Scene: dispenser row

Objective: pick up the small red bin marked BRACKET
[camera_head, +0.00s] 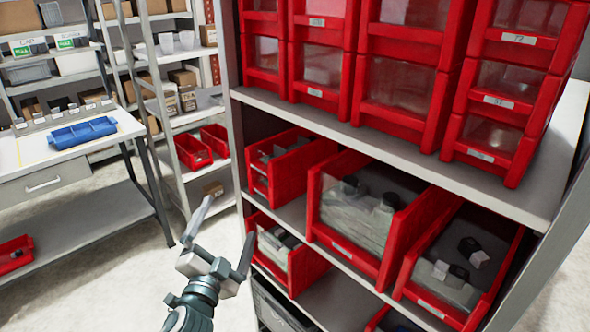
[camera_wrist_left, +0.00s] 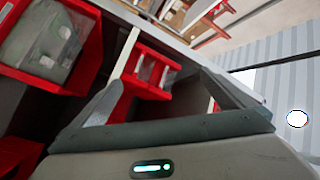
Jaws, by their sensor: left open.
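No label reading BRACKET is legible in these views. Two small red bins stand on the left of the near rack: an upper one (camera_head: 305,166) and a lower one (camera_head: 305,268), each with a pale label and grey parts inside. My left gripper (camera_head: 231,217) is open and empty, just left of the lower small bin and apart from it. In the left wrist view a small red bin (camera_wrist_left: 163,92) shows beyond and between the open fingers; I cannot tell which one it is. My right gripper is not in view.
Larger red bins (camera_head: 408,222) with grey parts fill the shelf to the right. Clear-fronted red drawers (camera_head: 408,75) stand on the shelf above. The rack's left upright (camera_head: 234,125) is near my gripper. A blue tray (camera_head: 83,132) lies on a bench at left; open floor lies between.

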